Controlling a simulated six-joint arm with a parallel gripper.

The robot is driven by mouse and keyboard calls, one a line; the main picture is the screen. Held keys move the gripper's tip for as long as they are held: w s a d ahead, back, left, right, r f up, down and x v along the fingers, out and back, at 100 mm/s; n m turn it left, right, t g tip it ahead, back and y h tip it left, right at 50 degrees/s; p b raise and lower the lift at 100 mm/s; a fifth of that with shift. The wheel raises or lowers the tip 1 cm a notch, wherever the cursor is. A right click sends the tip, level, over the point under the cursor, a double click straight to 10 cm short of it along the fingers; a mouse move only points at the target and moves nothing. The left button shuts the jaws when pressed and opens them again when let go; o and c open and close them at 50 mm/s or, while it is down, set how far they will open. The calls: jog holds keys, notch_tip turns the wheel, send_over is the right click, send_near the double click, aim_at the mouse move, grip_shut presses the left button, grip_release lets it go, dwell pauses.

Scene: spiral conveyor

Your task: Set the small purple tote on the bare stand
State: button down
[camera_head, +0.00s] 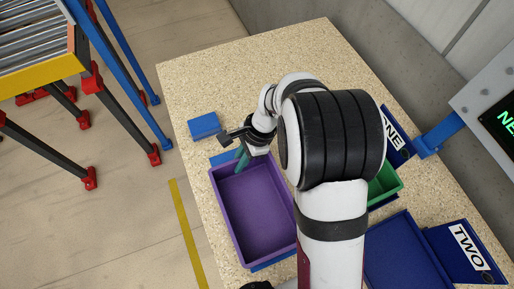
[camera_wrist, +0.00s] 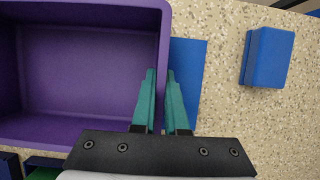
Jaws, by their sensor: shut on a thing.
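The purple tote (camera_head: 255,215) is upright and empty on the left part of the table, in the head view. Blue surfaces show beyond its far and near ends; I cannot tell if it rests on them or is held above. My gripper (camera_head: 241,161) is at its far end. In the wrist view, my gripper (camera_wrist: 160,75) is shut on the tote's wall (camera_wrist: 162,30), one teal finger on each side. A flat blue piece (camera_wrist: 188,65) lies just outside that wall. A separate bare blue block (camera_head: 204,125) stands farther back; it also shows in the wrist view (camera_wrist: 267,57).
A green tote (camera_head: 384,184) is partly hidden behind my arm. Blue holders labelled ONE (camera_head: 397,140) and TWO (camera_head: 466,250) are at the right. A screen on a blue arm stands at the right edge. A roller conveyor (camera_head: 35,45) is at upper left. The table's back is clear.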

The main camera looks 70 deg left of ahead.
notch_tip(320, 180, up, 10)
jog(key=w+d, duration=0.7)
jog(key=w, duration=0.1)
jog(key=w+d, duration=0.7)
jog(key=w, duration=0.1)
jog(key=w+d, duration=0.8)
jog(key=shift+w+f, duration=0.1)
jog(key=shift+w, duration=0.15)
jog(key=w+d+f, duration=0.2)
jog(key=d, duration=0.5)
notch_tip(320, 180, down, 8)
jog(key=shift+s+a+r, duration=0.1)
jog(key=shift+s+r, duration=0.05)
